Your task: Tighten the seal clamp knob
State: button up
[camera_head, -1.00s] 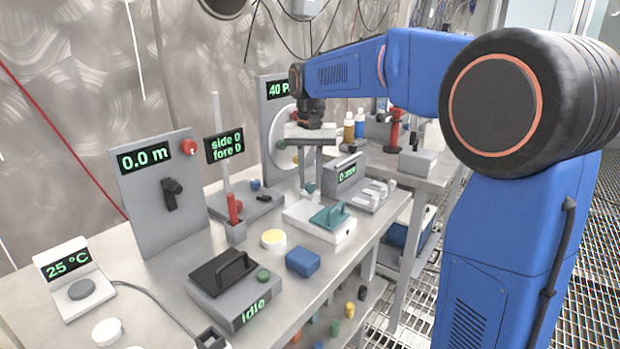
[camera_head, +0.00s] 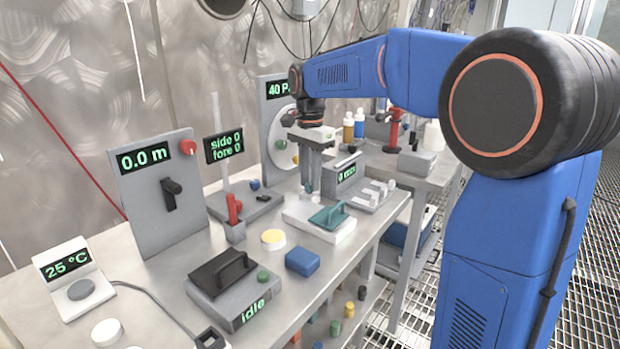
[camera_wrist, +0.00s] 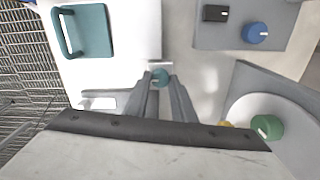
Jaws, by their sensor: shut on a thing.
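Right behind the gripper stands a grey unit reading "0 mm" (camera_head: 347,172). A round dial panel reading "40 P" (camera_head: 272,150) is close on the left, with a green knob (camera_wrist: 267,127).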

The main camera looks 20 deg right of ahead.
jog(key=shift+m, duration=0.3)
dwell(0.4)
jog(key=o, duration=1.1)
jog(key=shift+c, duration=0.2)
notch_tip(320, 180, up, 17)
jog(key=shift+r, duration=0.15)
